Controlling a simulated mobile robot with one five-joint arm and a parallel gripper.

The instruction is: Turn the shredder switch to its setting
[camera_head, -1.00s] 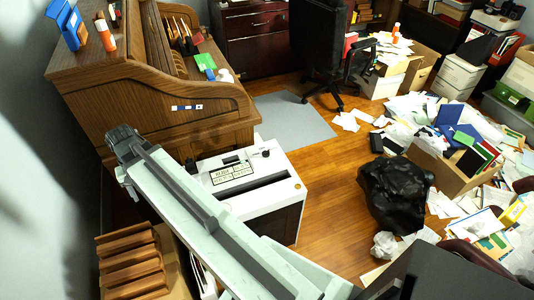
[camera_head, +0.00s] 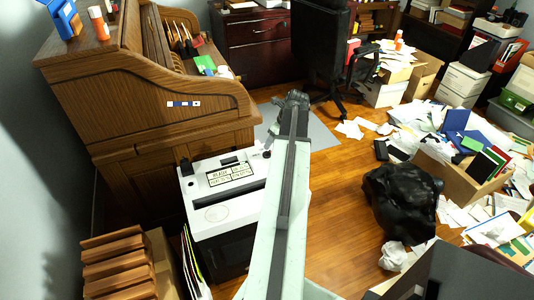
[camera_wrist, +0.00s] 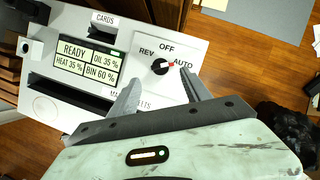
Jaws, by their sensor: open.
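The white shredder (camera_head: 215,212) stands on the wood floor beside the desk, with a slot and a display on top. In the wrist view its panel (camera_wrist: 85,25) carries a round black switch knob (camera_wrist: 159,67), with REV at its left, OFF above and AUTO at its right. The knob's red mark points toward AUTO. The display (camera_wrist: 86,61) reads READY. My gripper (camera_wrist: 162,76) is open, its two fingers apart with the knob showing between the tips. I cannot tell if they touch it. In the head view my gripper (camera_head: 297,99) appears beyond the shredder's right edge.
A roll-top desk (camera_head: 140,115) stands behind the shredder. A wooden tray stack (camera_head: 118,268) is at the front left. A black bag (camera_head: 400,200), crumpled paper (camera_head: 393,256) and scattered papers lie to the right. Some floor (camera_head: 335,190) between is clear.

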